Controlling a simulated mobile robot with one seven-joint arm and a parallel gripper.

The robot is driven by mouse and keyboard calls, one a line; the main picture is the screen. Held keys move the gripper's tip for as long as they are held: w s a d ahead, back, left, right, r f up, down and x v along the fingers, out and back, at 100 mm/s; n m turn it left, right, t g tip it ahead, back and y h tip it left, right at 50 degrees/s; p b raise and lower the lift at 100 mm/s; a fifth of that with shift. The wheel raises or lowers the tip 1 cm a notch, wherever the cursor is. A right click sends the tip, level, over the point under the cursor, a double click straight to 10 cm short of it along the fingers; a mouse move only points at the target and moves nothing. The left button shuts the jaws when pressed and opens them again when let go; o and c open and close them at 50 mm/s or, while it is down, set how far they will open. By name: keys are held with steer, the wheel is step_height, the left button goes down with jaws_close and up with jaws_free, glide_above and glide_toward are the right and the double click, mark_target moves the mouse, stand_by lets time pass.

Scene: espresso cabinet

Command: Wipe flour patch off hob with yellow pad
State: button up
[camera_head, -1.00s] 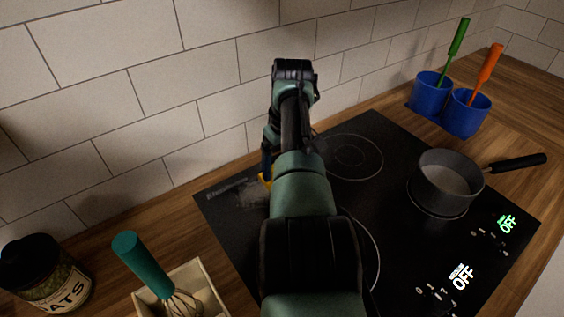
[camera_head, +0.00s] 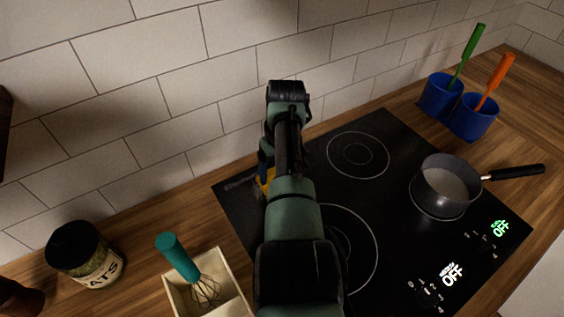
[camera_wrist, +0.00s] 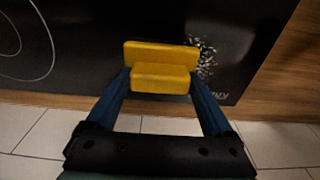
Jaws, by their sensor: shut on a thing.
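My gripper (camera_wrist: 163,84) is shut on the yellow pad (camera_wrist: 162,54), with a blue finger at each side of it in the wrist view. The pad is at the hob's surface near its back edge; whether it touches the glass I cannot tell. A yellow bit of the pad (camera_head: 265,180) shows beside my arm in the head view. The white speckled flour patch (camera_wrist: 206,62) lies directly right of the pad in the wrist view, and part of it may be under the pad. The black hob (camera_head: 395,140) is mostly clear; my arm hides part of it and most of the flour in the head view.
A dark pot (camera_head: 445,187) stands on the hob's right side, its handle pointing right. Two blue cups (camera_head: 468,117) with utensils stand behind right. An oats jar (camera_head: 86,253) and a box (camera_head: 233,288) with a teal whisk (camera_head: 179,257) stand left. A tiled wall (camera_head: 230,60) rises behind.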

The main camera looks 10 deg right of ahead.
steer(key=shift+s+a+p, duration=0.35)
steer(key=shift+a+p, duration=0.5)
steer(key=shift+s+a+p, duration=0.35)
steer(key=shift+a+p, duration=0.5)
steer(key=shift+a, duration=0.1)
